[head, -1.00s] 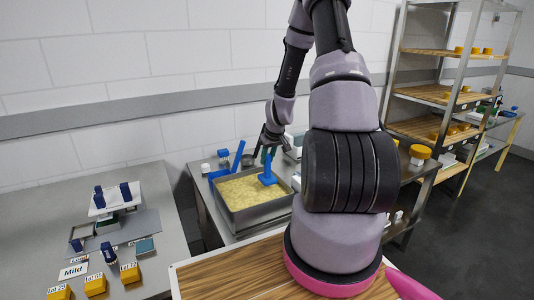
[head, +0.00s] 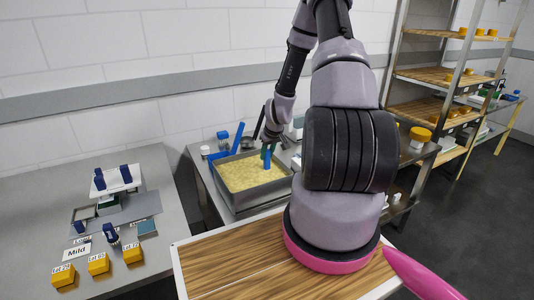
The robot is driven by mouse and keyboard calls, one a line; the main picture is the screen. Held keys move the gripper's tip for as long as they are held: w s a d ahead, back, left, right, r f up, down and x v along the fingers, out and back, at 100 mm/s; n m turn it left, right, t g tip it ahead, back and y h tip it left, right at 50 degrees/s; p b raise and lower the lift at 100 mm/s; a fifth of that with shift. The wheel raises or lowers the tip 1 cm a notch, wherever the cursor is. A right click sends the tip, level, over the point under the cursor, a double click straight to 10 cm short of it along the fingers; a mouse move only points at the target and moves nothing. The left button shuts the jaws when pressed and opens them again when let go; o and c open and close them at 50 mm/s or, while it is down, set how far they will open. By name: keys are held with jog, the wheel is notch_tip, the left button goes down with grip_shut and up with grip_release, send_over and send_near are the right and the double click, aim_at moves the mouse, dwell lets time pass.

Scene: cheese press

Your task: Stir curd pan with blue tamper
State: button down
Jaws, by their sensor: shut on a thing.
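The curd pan (head: 248,207) is a grey rectangular metal tray filled with pale yellow curd. It stands on a metal table near the middle of the head view. My gripper (head: 267,147) is at the pan's far right corner, pointing down and shut on the blue tamper (head: 267,160). The tamper's blue part shows just below the fingers, over the right end of the pan. Its flat foot cannot be made out, and I cannot tell whether it touches the curd. The fingers are small and partly dark against the table.
The left table holds a scale-like white plate (head: 116,180), yellow blocks (head: 98,264) and a Mild label (head: 76,252). A wooden board (head: 225,265) lies in front. Shelves (head: 430,80) stand right.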

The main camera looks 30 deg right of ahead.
jog(key=shift+a, duration=0.1)
jog(key=shift+a, duration=6.9)
jog(key=shift+d, duration=7)
jog(key=shift+r, duration=0.1)
